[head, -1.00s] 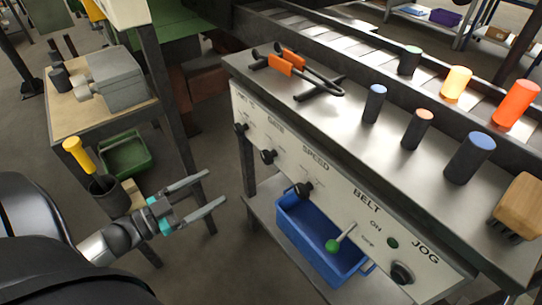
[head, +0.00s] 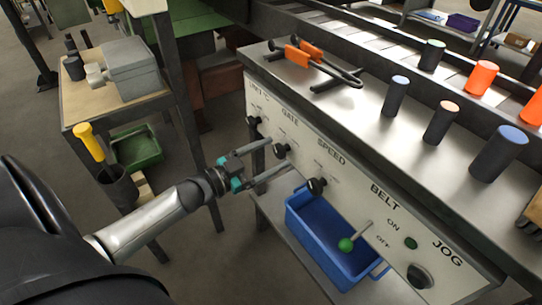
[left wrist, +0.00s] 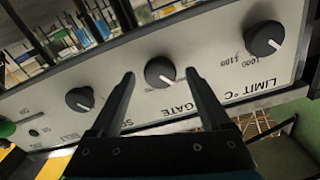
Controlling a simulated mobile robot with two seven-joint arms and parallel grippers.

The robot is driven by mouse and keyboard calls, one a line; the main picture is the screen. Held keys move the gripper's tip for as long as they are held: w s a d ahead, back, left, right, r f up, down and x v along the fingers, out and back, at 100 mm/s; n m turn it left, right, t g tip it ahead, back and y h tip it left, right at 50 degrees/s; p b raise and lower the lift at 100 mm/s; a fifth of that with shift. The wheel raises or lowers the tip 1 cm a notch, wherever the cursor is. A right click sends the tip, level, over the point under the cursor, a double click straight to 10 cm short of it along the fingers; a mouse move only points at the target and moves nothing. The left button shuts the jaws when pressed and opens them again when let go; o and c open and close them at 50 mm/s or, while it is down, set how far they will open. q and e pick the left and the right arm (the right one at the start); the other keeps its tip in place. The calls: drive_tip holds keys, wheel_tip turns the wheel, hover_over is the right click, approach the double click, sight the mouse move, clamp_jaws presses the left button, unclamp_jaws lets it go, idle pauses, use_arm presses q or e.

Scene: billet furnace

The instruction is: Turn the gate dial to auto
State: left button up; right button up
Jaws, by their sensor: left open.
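The gate dial (head: 281,150) is a round black knob under the word GATE on the pale front panel (head: 300,150). In the left wrist view the gate dial (left wrist: 160,72) appears upside down, with a white pointer line toward the picture's lower right. Its position marks are too small to read. My left gripper (head: 281,154) is open and empty, its fingers pointing at the panel. In the left wrist view the fingertips (left wrist: 160,75) appear on either side of the dial; I cannot tell whether they touch it. My right gripper is not in view.
The limit dial (left wrist: 263,39) and speed dial (left wrist: 80,99) flank the gate dial. A green-tipped belt lever (head: 346,244) sticks out further right. A blue bin (head: 300,222) sits below the panel. Tongs (head: 318,62) and several billets stand on the bench top.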

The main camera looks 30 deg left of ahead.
use_arm(q)
drive_tip(key=shift+w, duration=0.15)
clamp_jaws()
idle(0.7)
